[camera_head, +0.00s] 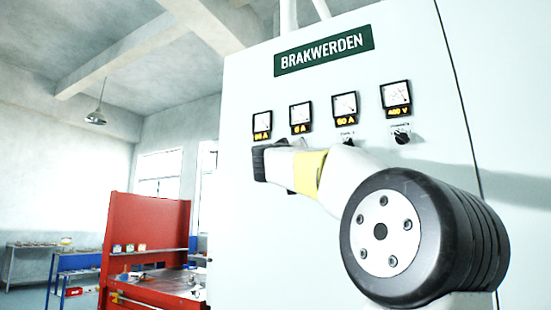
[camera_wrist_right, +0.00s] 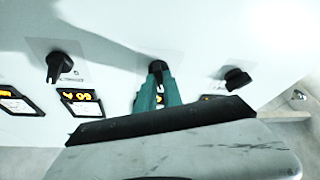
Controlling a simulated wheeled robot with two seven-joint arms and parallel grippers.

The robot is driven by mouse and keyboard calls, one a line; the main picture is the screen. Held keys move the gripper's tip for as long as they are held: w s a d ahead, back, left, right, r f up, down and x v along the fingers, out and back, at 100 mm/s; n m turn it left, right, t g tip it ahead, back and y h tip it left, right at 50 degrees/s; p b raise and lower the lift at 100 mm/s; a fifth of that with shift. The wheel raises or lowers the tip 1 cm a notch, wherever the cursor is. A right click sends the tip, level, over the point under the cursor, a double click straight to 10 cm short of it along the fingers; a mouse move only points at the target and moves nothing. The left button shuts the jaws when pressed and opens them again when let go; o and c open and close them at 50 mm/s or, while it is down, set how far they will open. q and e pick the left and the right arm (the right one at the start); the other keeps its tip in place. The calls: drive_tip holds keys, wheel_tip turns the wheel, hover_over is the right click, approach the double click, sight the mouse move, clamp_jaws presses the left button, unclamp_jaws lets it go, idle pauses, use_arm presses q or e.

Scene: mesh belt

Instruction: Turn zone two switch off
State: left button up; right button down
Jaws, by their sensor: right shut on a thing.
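The zone two switch (camera_wrist_right: 157,66) is a small black knob on the pale cabinet front. In the right wrist view, my right gripper (camera_wrist_right: 158,78) has its teal fingers shut around this knob. Its exact turn angle is hidden by the fingers. In the head view, my right gripper (camera_head: 276,147) is at the row of switches below the 6 A meter (camera_head: 301,117), and the hand mostly hides the gripped knob. My left gripper is not in view.
Neighbouring black knobs stand on either side in the wrist view, one at left (camera_wrist_right: 60,66) and one at right (camera_wrist_right: 237,78). The far right knob (camera_head: 401,135) sits below the 400 V meter (camera_head: 396,97). A red workbench (camera_head: 150,289) stands beyond the cabinet at left.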

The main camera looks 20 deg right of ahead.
drive_tip(key=shift+n+y, duration=0.3)
drive_tip(key=shift+n, duration=0.9)
drive_tip(key=c, duration=1.5)
unclamp_jaws()
drive_tip(key=v, duration=0.7)
drive_tip(key=shift+s+a+f, duration=0.1)
drive_tip(key=shift+s+a, duration=0.1)
drive_tip(key=shift+s, duration=0.15)
